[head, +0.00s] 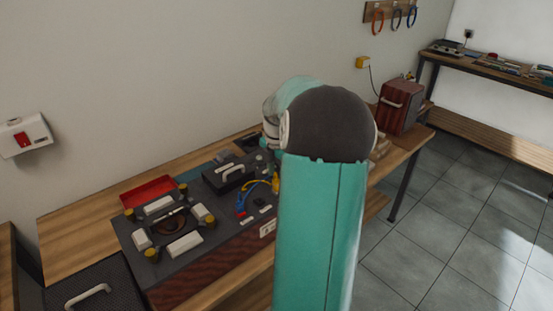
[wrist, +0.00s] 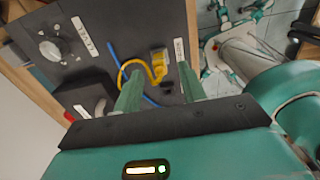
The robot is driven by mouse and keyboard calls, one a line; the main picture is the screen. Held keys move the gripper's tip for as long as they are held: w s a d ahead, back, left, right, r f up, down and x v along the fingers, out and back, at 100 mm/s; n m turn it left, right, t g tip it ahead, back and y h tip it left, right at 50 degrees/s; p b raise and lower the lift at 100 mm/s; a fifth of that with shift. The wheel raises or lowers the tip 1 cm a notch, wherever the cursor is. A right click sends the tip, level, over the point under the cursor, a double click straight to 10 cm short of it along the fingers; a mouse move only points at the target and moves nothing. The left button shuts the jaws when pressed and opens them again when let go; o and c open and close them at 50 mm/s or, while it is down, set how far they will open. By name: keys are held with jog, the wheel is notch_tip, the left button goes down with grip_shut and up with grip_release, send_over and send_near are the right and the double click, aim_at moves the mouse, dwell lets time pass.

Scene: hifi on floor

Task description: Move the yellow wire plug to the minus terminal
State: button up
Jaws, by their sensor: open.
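In the wrist view, the yellow plug (wrist: 158,60) is on the dark panel, and its yellow wire (wrist: 125,72) loops to the left. My gripper (wrist: 160,80) is open, with its two green fingers pointing at the panel. The yellow plug shows just beyond the fingertips, in line with the gap between them; I see no grip on it. In the head view, part of the yellow plug (head: 275,183) shows at the left edge of my arm, which hides my gripper.
A blue wire (wrist: 115,50) runs close to the yellow one. A knob (wrist: 50,47) sits on the panel. In the head view, a red tray (head: 148,192) and a black box with a handle (head: 228,174) stand near the wires. Bare wooden bench shows at the left.

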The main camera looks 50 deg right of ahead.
aim_at(277, 181)
jog(key=shift+f, duration=2.1)
grip_shut()
jog(key=c, duration=0.6)
grip_release()
grip_shut()
jog(key=shift+r, duration=0.6)
jog(key=shift+a+r, duration=0.1)
jog(key=shift+r, duration=1.55)
jog(key=shift+w+a, duration=0.1)
